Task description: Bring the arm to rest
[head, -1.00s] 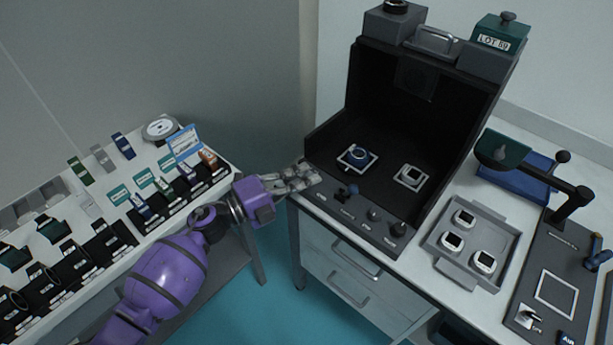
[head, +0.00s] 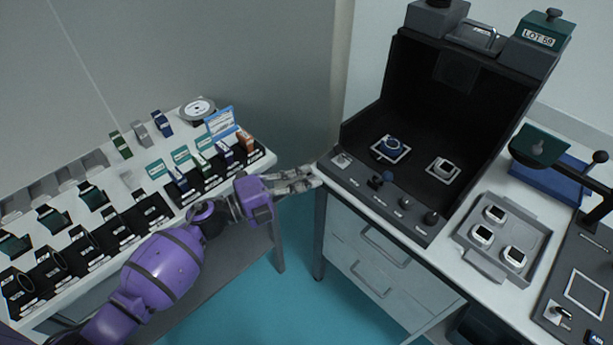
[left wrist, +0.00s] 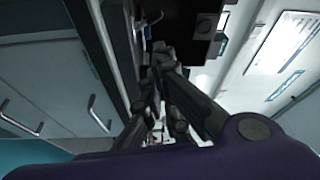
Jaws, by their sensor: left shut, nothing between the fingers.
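My left arm is purple and reaches in from the lower left in the head view. Its left gripper (head: 303,181) is shut and empty, at the near left corner of the table that bears the dark open box (head: 345,150). The fingers also show in the left wrist view (left wrist: 160,72), close together with nothing held between them. Whether the fingertips touch the box or the table edge, I cannot tell. My right gripper is in neither view.
The left table (head: 265,160) carries several black holders and coloured parts. The right table has drawers (head: 375,260), a grey tray (head: 470,262) with white-framed pieces, and a dark fixture plate (head: 560,275). Blue floor (head: 296,300) shows in the gap between the tables.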

